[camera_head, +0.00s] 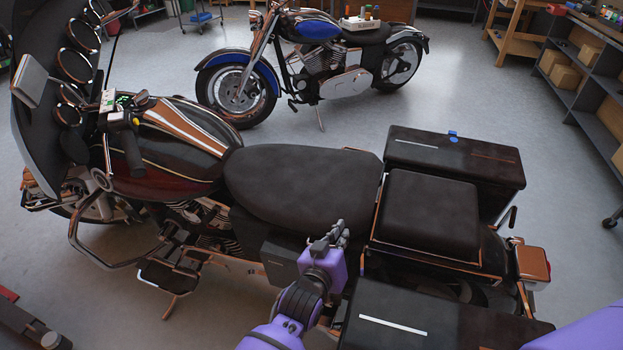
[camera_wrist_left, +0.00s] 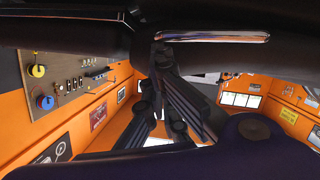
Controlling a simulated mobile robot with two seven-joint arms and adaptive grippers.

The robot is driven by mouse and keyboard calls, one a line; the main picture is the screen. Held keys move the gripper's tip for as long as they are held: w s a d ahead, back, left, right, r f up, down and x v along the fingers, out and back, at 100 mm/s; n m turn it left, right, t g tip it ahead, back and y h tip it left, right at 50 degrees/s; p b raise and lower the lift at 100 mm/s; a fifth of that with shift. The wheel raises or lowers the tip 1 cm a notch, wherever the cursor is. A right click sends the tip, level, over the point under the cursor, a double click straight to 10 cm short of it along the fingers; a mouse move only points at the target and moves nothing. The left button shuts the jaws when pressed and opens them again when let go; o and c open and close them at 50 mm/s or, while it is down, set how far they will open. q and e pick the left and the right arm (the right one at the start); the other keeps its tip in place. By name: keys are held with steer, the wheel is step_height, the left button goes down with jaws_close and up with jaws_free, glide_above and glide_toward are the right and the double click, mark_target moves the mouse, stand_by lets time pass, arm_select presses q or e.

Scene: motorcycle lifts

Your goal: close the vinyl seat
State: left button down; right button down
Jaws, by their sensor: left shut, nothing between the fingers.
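The black vinyl seat (camera_head: 300,182) is on the near motorcycle, between the tank and the rear pad. From above it looks nearly level; I cannot tell whether it is fully down, as its near underside is hidden. My left gripper (camera_head: 334,235) is shut and empty at the seat's near edge, toward its rear. I cannot tell whether it touches the seat. In the left wrist view the dark fingers (camera_wrist_left: 165,62) reach up beneath a dark overhanging surface with a chrome strip. My right gripper is not in view.
The rear pad (camera_head: 430,213) stands behind the seat. A far black saddlebag (camera_head: 455,165) and a near one (camera_head: 440,325) flank it. The dark tank (camera_head: 185,135) and handlebar are at left. A blue motorcycle (camera_head: 318,60) stands beyond, with clear floor between.

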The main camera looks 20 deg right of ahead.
arm_select(q)
steer(key=shift+s+a+f, duration=0.1)
steer(key=shift+s+f, duration=0.15)
steer(key=shift+f, duration=0.35)
steer(key=r+p, duration=0.1)
steer(key=r, duration=0.1)
steer(key=w+r+p, duration=0.1)
steer(key=r, duration=0.1)
steer(key=shift+r+p, duration=0.1)
steer(key=shift+p, duration=0.25)
steer(key=r+v, duration=0.1)
steer(key=v, duration=0.9)
steer(key=shift+p, duration=0.45)
